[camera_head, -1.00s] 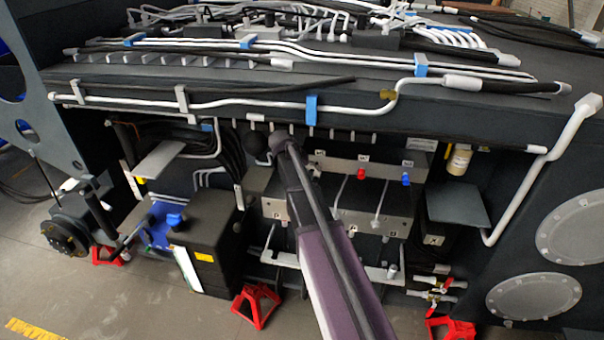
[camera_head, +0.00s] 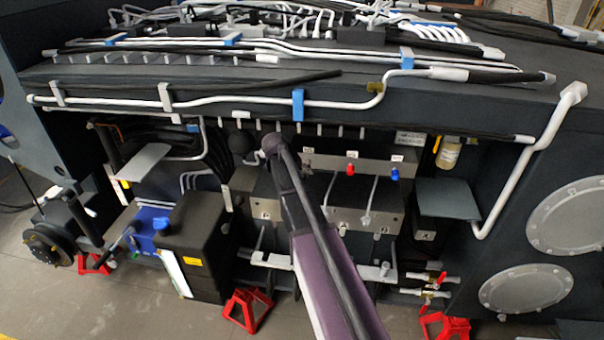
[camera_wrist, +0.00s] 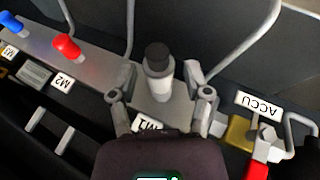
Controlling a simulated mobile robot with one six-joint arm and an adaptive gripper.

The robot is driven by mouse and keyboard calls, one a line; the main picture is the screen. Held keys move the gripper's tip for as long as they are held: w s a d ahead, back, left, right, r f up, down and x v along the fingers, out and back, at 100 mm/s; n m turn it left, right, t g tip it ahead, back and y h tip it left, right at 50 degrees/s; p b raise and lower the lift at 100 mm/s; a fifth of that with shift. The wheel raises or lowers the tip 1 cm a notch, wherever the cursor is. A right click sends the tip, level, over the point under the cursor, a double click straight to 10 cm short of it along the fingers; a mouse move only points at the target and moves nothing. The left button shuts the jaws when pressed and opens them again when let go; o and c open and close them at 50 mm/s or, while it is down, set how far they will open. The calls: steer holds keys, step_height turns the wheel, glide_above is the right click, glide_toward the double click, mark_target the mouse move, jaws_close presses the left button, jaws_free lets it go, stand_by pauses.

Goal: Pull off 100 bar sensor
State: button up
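A sensor with a black cap and a grey-white body (camera_wrist: 158,78) stands on a grey metal block at the M1 label in the wrist view. My gripper (camera_wrist: 160,70) is open, with one finger on each side of this sensor and gaps visible between fingers and body. A red-capped sensor (camera_wrist: 66,46) is at M2 and a blue-capped one (camera_wrist: 13,23) is at M3. The red sensor (camera_head: 351,168) and the blue sensor (camera_head: 395,174) also show in the head view, where my arm hides the gripper. No pressure rating is readable on any sensor.
An ACCU label (camera_wrist: 259,104) and a valve with a red handle (camera_wrist: 257,170) are close at the right of the gripper. Thin grey pipes rise beside the block. In the head view, a chassis beam with a white pipe (camera_head: 235,102) runs above the sensor area.

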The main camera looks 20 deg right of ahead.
jaws_close()
steer(key=shift+c, duration=0.5)
jaws_free()
jaws_close()
steer(key=shift+s+a, duration=0.3)
steer(key=shift+s, duration=0.15)
steer(key=shift+s+a, duration=0.45)
steer(key=shift+s, duration=0.2)
steer(key=shift+s+a, duration=0.4)
steer(key=shift+s, duration=0.2)
